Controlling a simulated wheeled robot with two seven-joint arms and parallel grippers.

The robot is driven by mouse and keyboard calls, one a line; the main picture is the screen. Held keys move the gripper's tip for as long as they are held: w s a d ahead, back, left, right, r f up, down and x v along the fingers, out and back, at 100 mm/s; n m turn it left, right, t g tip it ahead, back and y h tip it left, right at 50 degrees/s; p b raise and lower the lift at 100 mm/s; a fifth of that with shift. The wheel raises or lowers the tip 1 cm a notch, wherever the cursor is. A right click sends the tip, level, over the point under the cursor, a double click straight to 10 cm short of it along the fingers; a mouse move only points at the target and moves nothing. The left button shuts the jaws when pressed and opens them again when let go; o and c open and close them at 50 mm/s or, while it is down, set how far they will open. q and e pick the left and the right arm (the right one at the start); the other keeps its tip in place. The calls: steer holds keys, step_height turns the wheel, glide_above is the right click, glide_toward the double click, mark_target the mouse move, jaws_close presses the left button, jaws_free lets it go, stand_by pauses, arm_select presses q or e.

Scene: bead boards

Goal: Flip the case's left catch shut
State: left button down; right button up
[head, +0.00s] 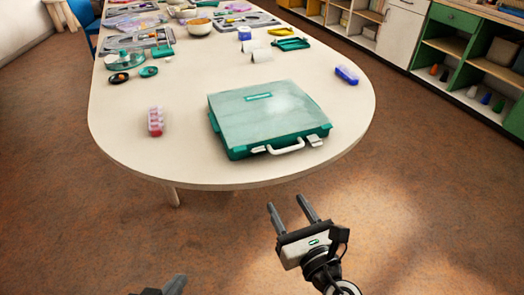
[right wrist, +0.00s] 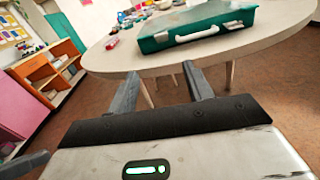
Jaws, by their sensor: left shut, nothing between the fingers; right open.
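The case (head: 262,108) has a green body and a translucent lid, and lies closed near the table's rounded end. Its white handle (head: 286,147) faces me; it also shows in the right wrist view (right wrist: 197,34). The small pale left catch (head: 258,150) is left of the handle; I cannot tell whether it is flipped up or down. The right catch (head: 316,141) juts out from the front. My right gripper (head: 285,201) is open and empty, short of the table edge and apart from the case. My left gripper (head: 175,284) is shut at the bottom edge, mostly out of view.
A pink bead box (head: 156,121) stands left of the case, and a blue object (head: 346,75) lies to its right. Trays, bowls and a green dish (head: 148,72) fill the far table (head: 185,160). The table front around the case is clear. Shelves (head: 455,50) stand at right.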

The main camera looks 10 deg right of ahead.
glide_toward(257, 149)
steer(key=shift+n, duration=0.3)
steer(key=x, duration=0.6)
steer(key=shift+d+p, duration=0.15)
steer(key=shift+p, duration=0.15)
steer(key=shift+w, duration=0.45)
